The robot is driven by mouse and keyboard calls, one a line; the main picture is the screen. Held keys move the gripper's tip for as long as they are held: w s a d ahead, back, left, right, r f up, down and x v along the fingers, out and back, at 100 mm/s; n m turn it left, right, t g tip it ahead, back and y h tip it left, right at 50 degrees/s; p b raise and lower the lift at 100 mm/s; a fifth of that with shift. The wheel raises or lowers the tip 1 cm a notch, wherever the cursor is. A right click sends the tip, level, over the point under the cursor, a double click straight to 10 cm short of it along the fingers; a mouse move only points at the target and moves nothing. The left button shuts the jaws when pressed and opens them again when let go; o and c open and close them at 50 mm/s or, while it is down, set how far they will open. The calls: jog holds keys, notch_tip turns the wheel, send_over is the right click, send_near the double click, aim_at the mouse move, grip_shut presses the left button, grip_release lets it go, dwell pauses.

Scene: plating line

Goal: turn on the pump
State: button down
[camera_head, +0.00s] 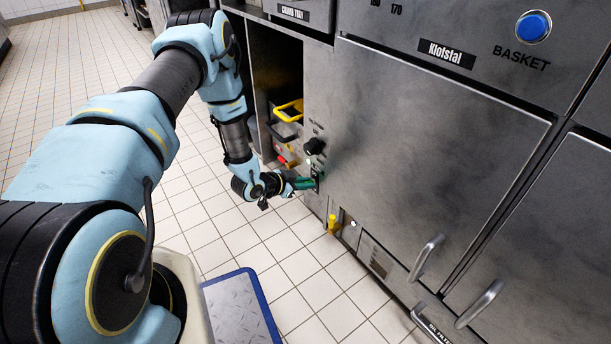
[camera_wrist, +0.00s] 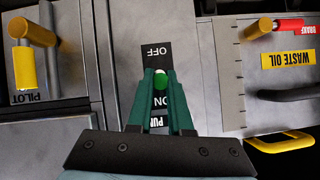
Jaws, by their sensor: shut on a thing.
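The pump switch is a small lever with a green tip (camera_wrist: 160,79) on a black plate (camera_wrist: 155,52) marked OFF and ON, with a partly hidden "PU..." label beyond ON. In the wrist view the plate appears upside down, with OFF at the top. My gripper (camera_wrist: 160,76) has its green fingers closed around the lever's tip, between the two words. In the head view my gripper (camera_head: 305,183) reaches the switch at the left edge of the steel front, below a black knob (camera_head: 314,146). The fingers hide much of the plate, so I cannot tell the lever's exact setting.
A yellow handle (camera_wrist: 33,62) by the PILOT label is at left in the wrist view. A yellow WASTE OIL label (camera_wrist: 288,60) and a red-gripped handle (camera_wrist: 290,26) are at right. In the head view, a blue BASKET button (camera_head: 533,26) is above; tiled floor (camera_head: 100,60) is open at left.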

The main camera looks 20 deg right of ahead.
jog(key=shift+r+y+p, duration=0.3)
jog(key=shift+y+p, duration=0.4)
jog(key=shift+f, duration=0.1)
jog(key=c, duration=0.8)
grip_release()
jog(key=shift+c, duration=0.2)
jog(key=shift+d, duration=0.1)
jog(key=p+v, duration=0.3)
jog(key=v, duration=0.8)
jog(key=shift+w+p, duration=0.15)
jog(key=shift+p, duration=0.25)
jog(key=shift+d, duration=0.1)
